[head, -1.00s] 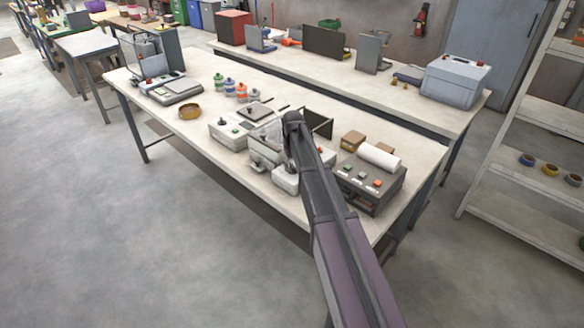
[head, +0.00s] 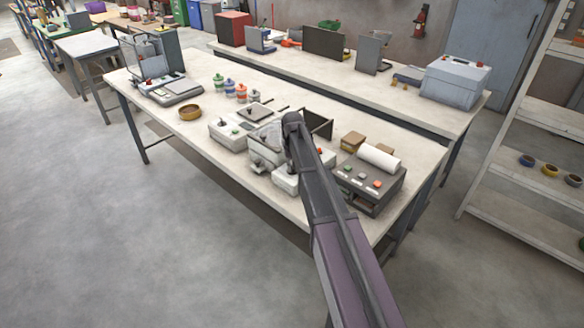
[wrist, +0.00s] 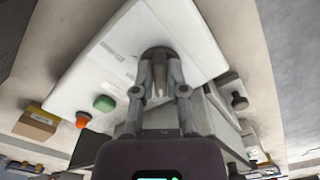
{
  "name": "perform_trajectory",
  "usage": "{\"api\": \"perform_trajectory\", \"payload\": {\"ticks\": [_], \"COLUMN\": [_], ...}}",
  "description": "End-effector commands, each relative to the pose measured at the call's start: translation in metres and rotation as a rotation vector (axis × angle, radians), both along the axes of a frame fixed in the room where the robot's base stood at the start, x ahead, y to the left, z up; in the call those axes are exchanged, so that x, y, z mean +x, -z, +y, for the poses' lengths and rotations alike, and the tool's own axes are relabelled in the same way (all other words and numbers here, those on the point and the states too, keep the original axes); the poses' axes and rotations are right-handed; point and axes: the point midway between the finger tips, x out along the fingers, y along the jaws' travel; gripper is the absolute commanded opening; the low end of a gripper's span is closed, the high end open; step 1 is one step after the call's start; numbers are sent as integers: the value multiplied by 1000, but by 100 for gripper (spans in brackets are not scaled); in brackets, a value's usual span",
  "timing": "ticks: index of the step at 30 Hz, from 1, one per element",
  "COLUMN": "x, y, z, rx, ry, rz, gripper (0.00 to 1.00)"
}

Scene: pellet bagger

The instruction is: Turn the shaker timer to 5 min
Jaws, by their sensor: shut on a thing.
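In the wrist view, a white box front (wrist: 105,70) fills the upper middle, with small print, a green button (wrist: 104,103) and an orange-red button (wrist: 83,119). A dark round knob (wrist: 157,52) stands out from it. My gripper (wrist: 160,88) is shut on this knob, a finger on each side. The knob's pointer and scale are hidden or too small to read. In the head view, the white box (head: 286,182) is partly hidden behind my arm, and the grip itself cannot be made out.
A dark control box (head: 368,185) with coloured buttons and a white roll stands right of my arm. Another white unit (head: 230,135) stands to the left. A brown ring-shaped dish (head: 190,112) and several small coloured bottles are farther left. The bench's front left is clear.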

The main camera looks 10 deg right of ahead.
Motion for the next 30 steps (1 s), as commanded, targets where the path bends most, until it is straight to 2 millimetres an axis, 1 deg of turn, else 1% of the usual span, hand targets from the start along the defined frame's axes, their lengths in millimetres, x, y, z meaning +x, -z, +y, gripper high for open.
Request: {"api": "perform_trajectory", "payload": {"ticks": [8, 24, 30], "x": [0, 0, 0], "y": [0, 0, 0], "z": [1, 3, 3], "rx": [0, -1, -2], "ry": [206, 703, 835], "rz": [2, 3, 3], "gripper": [0, 0, 0]}}
